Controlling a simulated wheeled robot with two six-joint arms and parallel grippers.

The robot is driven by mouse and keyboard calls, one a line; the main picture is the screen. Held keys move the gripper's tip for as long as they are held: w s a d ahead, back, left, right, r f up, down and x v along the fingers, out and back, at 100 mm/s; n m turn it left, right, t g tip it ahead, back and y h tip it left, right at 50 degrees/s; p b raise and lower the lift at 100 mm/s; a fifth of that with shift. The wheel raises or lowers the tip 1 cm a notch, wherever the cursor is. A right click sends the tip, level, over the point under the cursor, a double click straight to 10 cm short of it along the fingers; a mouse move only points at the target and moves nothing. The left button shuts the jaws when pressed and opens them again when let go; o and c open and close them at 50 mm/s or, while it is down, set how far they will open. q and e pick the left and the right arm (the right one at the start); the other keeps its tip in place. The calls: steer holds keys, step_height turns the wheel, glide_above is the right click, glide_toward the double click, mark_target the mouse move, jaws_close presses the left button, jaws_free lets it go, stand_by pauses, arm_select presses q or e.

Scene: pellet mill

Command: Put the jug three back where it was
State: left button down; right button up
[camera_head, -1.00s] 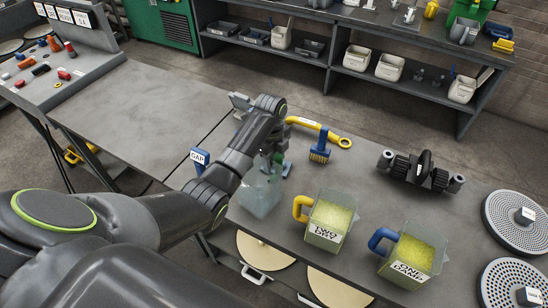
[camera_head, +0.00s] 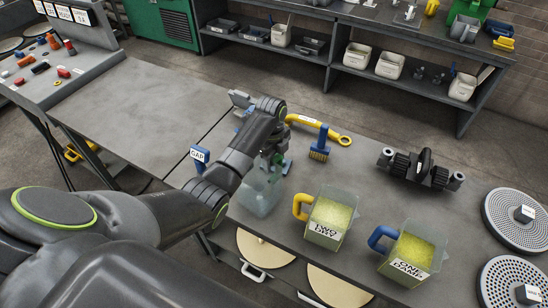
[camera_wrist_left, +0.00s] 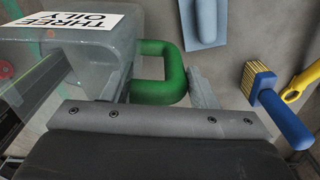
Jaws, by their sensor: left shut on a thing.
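Jug three (camera_head: 258,196) is a see-through jug with a green handle, and it looks empty in the head view. In the left wrist view its wall with the "THREE OILY" label (camera_wrist_left: 75,28) fills the upper left, beside the green handle (camera_wrist_left: 172,72). My left gripper (camera_head: 270,158) is shut on the handle; my wrist partly hides the handle in the head view. The jug is at the bench's front edge, left of jug two; I cannot tell whether its base touches the top. My right gripper is not in view.
Jug two (camera_head: 328,222) with a yellow handle and jug one (camera_head: 408,255) with a blue handle hold yellow pellets. A blue brush (camera_head: 320,150), a yellow wrench (camera_head: 325,131) and a blue "GAP" sign (camera_head: 199,158) are close by. The bench's left part (camera_head: 125,105) is clear.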

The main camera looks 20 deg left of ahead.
arm_select(q)
steer(key=shift+c, duration=2.4)
jaws_free()
steer(key=shift+o, duration=0.4)
steer(key=o, duration=0.4)
steer(key=shift+a+r+p, duration=0.1)
steer(key=shift+r+p, duration=1.5)
steer(key=shift+r, duration=0.2)
steer(key=shift+a+r, duration=0.15)
steer(key=shift+r, duration=2.55)
